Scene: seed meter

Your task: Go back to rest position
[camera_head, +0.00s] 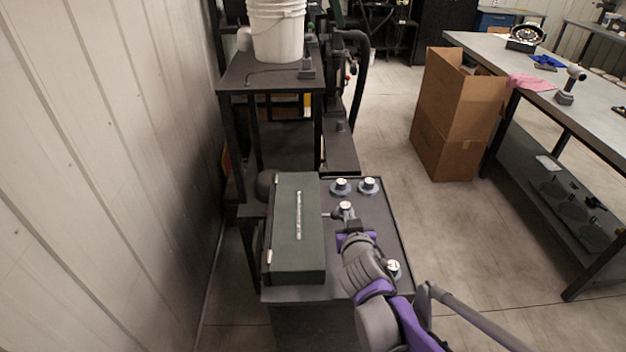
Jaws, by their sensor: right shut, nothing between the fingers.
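My right arm comes in from the bottom right and reaches over the dark bench top (375,222). My right gripper (350,228) is shut and empty, just in front of a grey knob with a pale top (345,208). I cannot tell whether it touches the knob. Its fingertips are mostly hidden by its own wrist. My left gripper is not in view.
A long dark green case (298,228) lies left of my right gripper. Two knobs (341,187) (369,186) stand behind it and another (392,269) beside my arm. A white bucket (276,32), an open cardboard box (445,125) and a workbench (560,97) stand farther back.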

